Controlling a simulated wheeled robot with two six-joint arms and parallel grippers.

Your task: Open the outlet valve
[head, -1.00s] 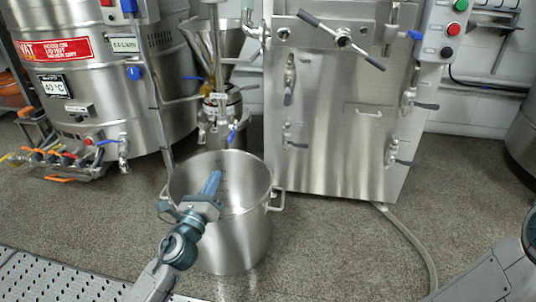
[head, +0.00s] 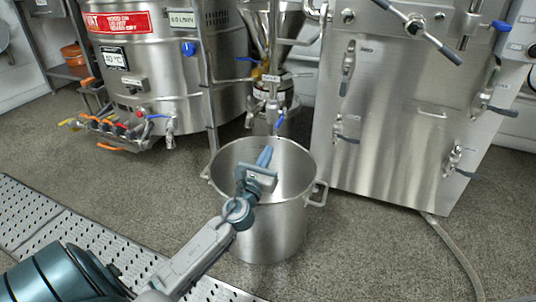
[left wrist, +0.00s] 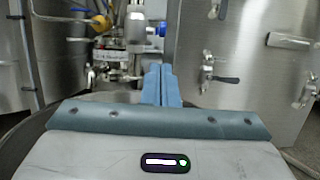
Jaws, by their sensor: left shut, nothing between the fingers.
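The colloid mill (head: 271,88) stands behind a steel pot, with a hopper on top. Its outlet valve has a blue lever (head: 280,119) that hangs down at a slant above the pot's back rim. In the left wrist view a steel valve body (left wrist: 135,28) with a blue lever (left wrist: 162,29) shows just beyond the fingers; I cannot be sure it is the same valve. My left gripper (head: 265,155) is over the pot's mouth, short of the lever and apart from it. Its blue fingers (left wrist: 160,85) are shut and empty. My right gripper is not in view.
The steel pot (head: 268,225) stands on the floor under my left gripper, with side handles. A large steel vat (head: 165,75) with valves is at left. A steel cabinet (head: 400,120) with several handles is at right. A perforated metal platform (head: 40,225) lies at lower left.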

